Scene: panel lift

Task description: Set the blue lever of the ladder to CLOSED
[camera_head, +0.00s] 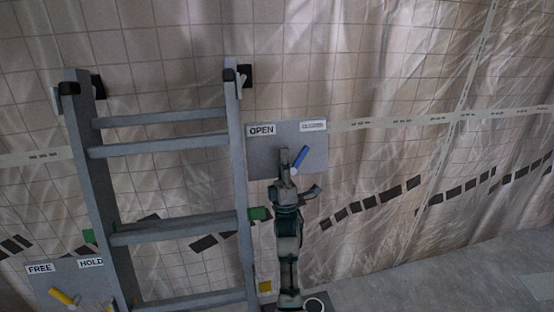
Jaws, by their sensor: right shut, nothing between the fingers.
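The blue lever (300,159) is on a grey panel (315,150) to the right of the ladder (237,170). It tilts up and to the right, its upper end below the CLOSED label (313,125). The OPEN label (262,130) is at the panel's upper left. My right gripper (286,162) is shut and empty, its tip just left of the lever over the panel. Whether it touches the lever I cannot tell. The lever's lower end is close to the gripper and partly hard to make out. My left gripper is not in view.
A second panel (60,279) with FREE and HOLD labels and a yellow lever (62,297) is at the lower left. A tiled wall under clear sheeting (420,80) stands behind. Grey floor (470,285) is open at the lower right.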

